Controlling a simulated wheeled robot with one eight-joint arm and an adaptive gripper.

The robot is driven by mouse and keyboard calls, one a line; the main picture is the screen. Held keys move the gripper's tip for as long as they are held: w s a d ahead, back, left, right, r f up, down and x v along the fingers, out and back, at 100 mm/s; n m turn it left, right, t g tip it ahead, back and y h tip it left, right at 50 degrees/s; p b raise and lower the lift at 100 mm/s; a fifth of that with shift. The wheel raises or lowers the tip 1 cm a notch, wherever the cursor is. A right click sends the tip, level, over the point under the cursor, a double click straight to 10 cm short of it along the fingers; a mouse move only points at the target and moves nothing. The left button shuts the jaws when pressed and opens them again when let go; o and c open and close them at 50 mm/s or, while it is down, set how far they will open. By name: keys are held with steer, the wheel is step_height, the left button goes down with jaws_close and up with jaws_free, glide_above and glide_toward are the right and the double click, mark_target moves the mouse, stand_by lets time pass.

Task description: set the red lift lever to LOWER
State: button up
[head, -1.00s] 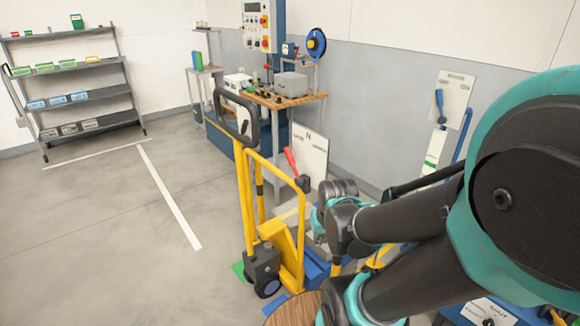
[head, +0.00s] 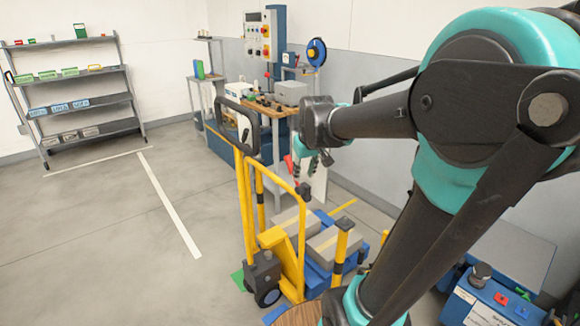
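The red lift lever (head: 289,165) shows only in part, behind the yellow pallet truck (head: 247,215). A white plate (head: 318,188) shows behind it, mostly covered by my arm and gripper, and its markings cannot be read. My gripper (head: 313,160) points down just right of the lever's red handle, close to it in the picture. I cannot tell whether they touch. The fingertips are small and partly hidden, so their opening is unclear.
The truck's dark handle loop (head: 237,125) and yellow frame stand left of my gripper. Grey boxes (head: 335,245) sit on a blue pallet below. A workbench (head: 268,105) stands behind. Open floor (head: 110,235) lies to the left. A blue control box (head: 495,300) is at lower right.

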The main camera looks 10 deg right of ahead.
steer(key=n, duration=0.2)
glide_toward(290, 162)
steer(key=x, duration=1.1)
steer(key=shift+w+f, duration=0.15)
steer(key=shift+f, duration=0.1)
jaws_close()
